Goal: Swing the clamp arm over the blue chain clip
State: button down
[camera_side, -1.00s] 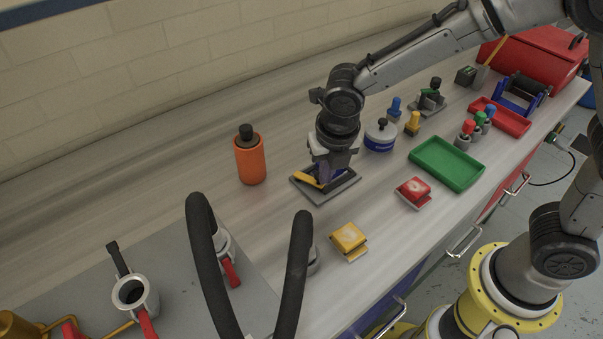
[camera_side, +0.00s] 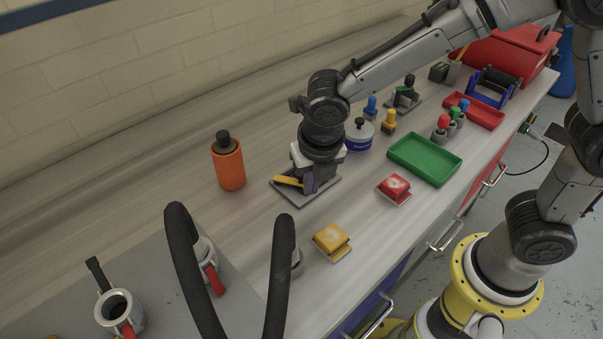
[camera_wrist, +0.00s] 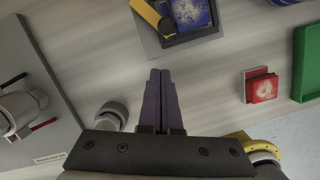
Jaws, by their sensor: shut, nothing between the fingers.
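The blue chain clip (camera_wrist: 190,14) sits in a dark holder on a grey base plate (camera_wrist: 150,43) at the top of the wrist view. The yellow clamp arm (camera_wrist: 148,12) slants from a dark pivot beside the clip's left side, not across the clip. In the side view the yellow arm (camera_side: 288,181) shows left of my gripper on the plate (camera_side: 298,201), and the clip is mostly hidden by my gripper. My gripper (camera_wrist: 160,72) has its purple fingers shut together and empty, below the plate in the wrist view. It also shows in the side view (camera_side: 311,187).
An orange bottle (camera_side: 228,166) stands left of the plate and a white-and-blue pot (camera_side: 358,136) behind right. A black hoop handle (camera_side: 183,250) rises at front.

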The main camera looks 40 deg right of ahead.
jog(key=v, duration=0.9)
jog(key=shift+r, duration=0.3)
jog(key=shift+d, duration=0.15)
jog(key=s+d+r+m+t, duration=0.1)
jog(key=s+d+r+m, duration=0.3)
jog(key=d, duration=0.3)
jog(key=s+d+r+m+t, duration=0.1)
jog(key=s+d+r+m, duration=0.15)
jog(key=d+m, duration=0.35)
jog(key=s+d+f+m, duration=0.1)
jog(key=s+m, duration=0.3)
jog(key=m, duration=0.6)
jog(key=s+d+f+m+t+y, duration=0.1)
jog(key=s+m, duration=0.4)
jog(key=m, duration=0.6)
jog(key=shift+d+f, duration=0.85)
jog(key=shift+d, duration=0.05)
